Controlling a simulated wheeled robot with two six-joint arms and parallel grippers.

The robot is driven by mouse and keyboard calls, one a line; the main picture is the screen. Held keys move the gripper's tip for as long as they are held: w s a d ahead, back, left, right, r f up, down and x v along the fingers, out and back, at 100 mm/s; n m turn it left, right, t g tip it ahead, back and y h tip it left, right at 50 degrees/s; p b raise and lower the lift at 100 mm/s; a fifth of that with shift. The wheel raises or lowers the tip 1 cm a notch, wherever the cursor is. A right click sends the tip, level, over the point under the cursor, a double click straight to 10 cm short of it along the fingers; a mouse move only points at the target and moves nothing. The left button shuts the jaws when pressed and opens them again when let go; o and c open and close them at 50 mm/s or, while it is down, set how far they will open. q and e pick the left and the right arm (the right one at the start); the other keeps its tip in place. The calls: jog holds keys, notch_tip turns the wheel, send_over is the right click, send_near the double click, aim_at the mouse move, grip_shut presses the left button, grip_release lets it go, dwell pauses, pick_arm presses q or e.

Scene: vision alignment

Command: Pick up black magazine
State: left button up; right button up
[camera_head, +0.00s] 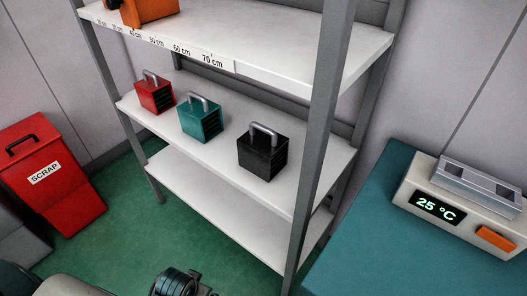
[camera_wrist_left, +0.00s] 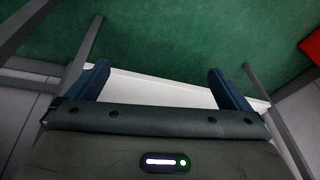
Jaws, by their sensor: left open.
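The black magazine (camera_head: 264,152) is a box with a grey handle on top and slotted sides. It stands upright on the middle shelf (camera_head: 225,155), the rightmost of three magazines. My left gripper (camera_wrist_left: 157,75) shows in the left wrist view, its two dark blue fingers wide apart with nothing between them. Behind the fingers are a white shelf edge and green floor; no magazine shows there. In the head view, part of my own arm shows at the bottom edge, but its fingers cannot be made out. My right gripper is not in view.
A red magazine (camera_head: 154,93) and a teal magazine (camera_head: 200,118) stand left of the black one. A grey rack post (camera_head: 321,130) rises to its right. A red scrap bin (camera_head: 50,175) and a teal table (camera_head: 385,245) flank the rack.

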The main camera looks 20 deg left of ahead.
pick_arm(q)
notch_tip(320, 180, up, 6)
jog(key=w, duration=0.1)
jog(key=m+t+h, duration=0.3)
jog(key=t+h, duration=0.4)
jog(key=t, duration=0.7)
send_near(263, 131)
jog(key=a+f, duration=0.1)
jog(key=f, duration=0.1)
jog(key=x, duration=0.4)
jog(key=p+x, duration=0.1)
jog(key=x, duration=0.1)
jog(key=shift+w+r, duration=0.2)
jog(key=shift+r, duration=0.15)
jog(key=shift+r+p+x, duration=0.2)
jog(key=shift+p+x, duration=0.35)
jog(key=shift+x, duration=1.65)
jog(key=shift+w+d+f, duration=0.15)
jog(key=shift+w+d, duration=0.05)
jog(key=shift+d, duration=0.05)
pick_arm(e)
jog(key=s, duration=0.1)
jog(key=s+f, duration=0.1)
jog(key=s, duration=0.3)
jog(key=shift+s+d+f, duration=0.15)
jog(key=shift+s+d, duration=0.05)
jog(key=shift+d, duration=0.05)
